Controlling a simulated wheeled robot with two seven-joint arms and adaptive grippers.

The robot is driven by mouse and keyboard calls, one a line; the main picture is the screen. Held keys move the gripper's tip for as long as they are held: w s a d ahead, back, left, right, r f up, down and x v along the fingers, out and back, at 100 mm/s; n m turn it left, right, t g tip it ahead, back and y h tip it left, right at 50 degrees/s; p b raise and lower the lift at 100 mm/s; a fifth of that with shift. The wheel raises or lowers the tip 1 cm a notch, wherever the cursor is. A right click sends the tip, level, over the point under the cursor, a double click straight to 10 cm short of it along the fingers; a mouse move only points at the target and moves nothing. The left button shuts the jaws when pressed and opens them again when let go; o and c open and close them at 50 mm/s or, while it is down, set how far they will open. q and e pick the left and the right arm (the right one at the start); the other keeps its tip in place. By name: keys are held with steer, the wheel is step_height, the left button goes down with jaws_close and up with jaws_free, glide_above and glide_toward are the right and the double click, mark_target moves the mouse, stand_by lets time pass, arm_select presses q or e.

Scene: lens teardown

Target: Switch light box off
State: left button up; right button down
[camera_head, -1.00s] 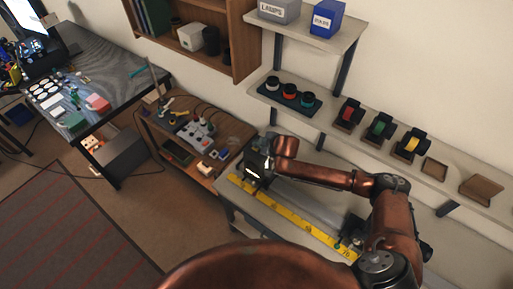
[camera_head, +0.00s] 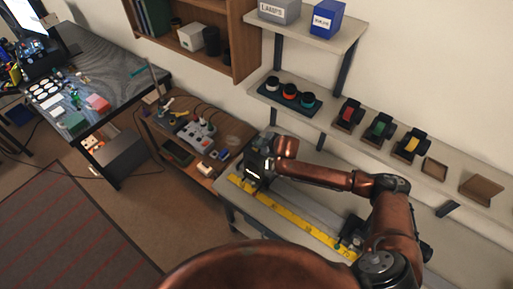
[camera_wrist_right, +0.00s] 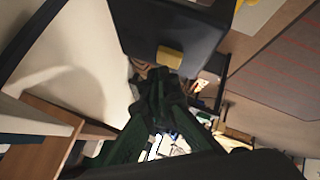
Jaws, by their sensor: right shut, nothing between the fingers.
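A dark box that looks like the light box (camera_head: 254,171) sits at the far left end of the bench, by the end of the yellow scale. A small pale, bright strip shows on it. In the right wrist view the dark box (camera_wrist_right: 150,25) fills the top middle, with a yellow switch-like piece (camera_wrist_right: 170,57) on its near edge. My right gripper (camera_head: 262,144) is beside the box on the wall side, partly hidden by my wrist. Its dark green fingers (camera_wrist_right: 155,80) are shut and empty, close to the yellow piece; contact cannot be told. My left gripper is not in view.
The yellow scale (camera_head: 300,223) runs along the bench. A low wooden table (camera_head: 150,124) with a power strip and small items stands left of it. A wall shelf (camera_head: 465,179) with several coloured holders is above. A cluttered dark desk (camera_head: 125,72) is at far left.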

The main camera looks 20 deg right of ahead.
steer(key=shift+f, duration=0.1)
steer(key=shift+f, duration=0.35)
stand_by(0.4)
steer(key=shift+r+p, duration=0.45)
steer(key=shift+p, duration=0.35)
step_height(320, 180, up, 6)
steer(key=p, duration=0.6)
steer(key=shift+r+p, duration=0.1)
steer(key=shift+p, duration=0.25)
